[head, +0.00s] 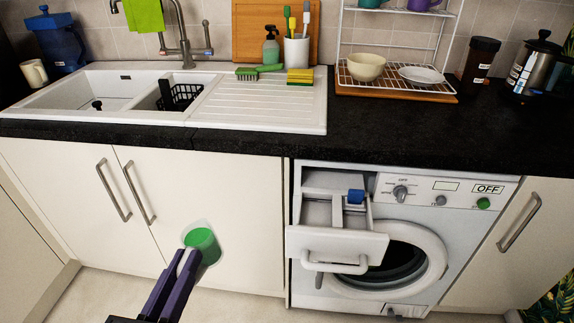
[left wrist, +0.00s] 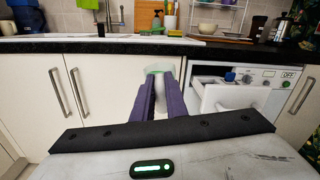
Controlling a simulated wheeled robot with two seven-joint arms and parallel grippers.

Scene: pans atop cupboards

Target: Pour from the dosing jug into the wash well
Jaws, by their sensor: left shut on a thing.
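The dosing jug (head: 205,243) is a small clear cup with green contents. My left gripper (head: 187,263) is shut on it and holds it in front of the cupboard doors, left of the washing machine and apart from it. The jug looks about upright. In the left wrist view the jug (left wrist: 157,73) shows pale between the purple fingers, partly hidden by them. The detergent drawer (head: 336,242) is pulled out, with compartments inside and a blue piece (head: 356,196) at its right. I cannot tell for sure which compartment is the wash well. My right gripper is not in view.
The washing machine (head: 446,215) has a round door below the drawer and a panel marked OFF. The black worktop (head: 400,133) overhangs behind. A sink (head: 100,92), dish rack (head: 395,82) and coffee pot (head: 533,65) stand above. The space between jug and drawer looks clear.

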